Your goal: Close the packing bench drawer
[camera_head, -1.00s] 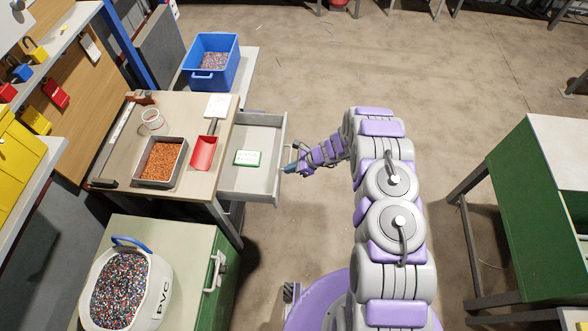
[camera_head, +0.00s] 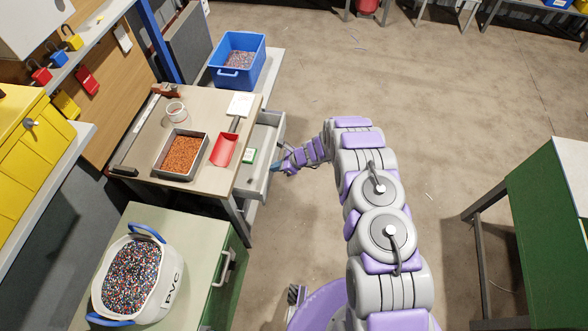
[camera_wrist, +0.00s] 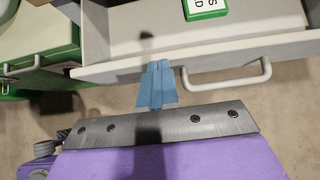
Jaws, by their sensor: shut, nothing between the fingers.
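The packing bench drawer (camera_head: 254,185) is grey and stands partly open on the right side of the bench (camera_head: 201,104). A green and white item lies inside it; it also shows in the wrist view (camera_wrist: 206,8). My gripper (camera_head: 277,168) is shut and empty at the outer face of the drawer front. In the wrist view, the blue fingertips (camera_wrist: 158,68) meet the drawer front (camera_wrist: 115,66), just left of its grey handle (camera_wrist: 222,82). They appear to touch it, but I cannot be sure.
On the bench are a tray of orange granules (camera_head: 182,155), a red scoop (camera_head: 224,150) and a small cup (camera_head: 175,112). A green cabinet (camera_head: 228,275) with a PVC tub (camera_head: 133,278) stands in front.

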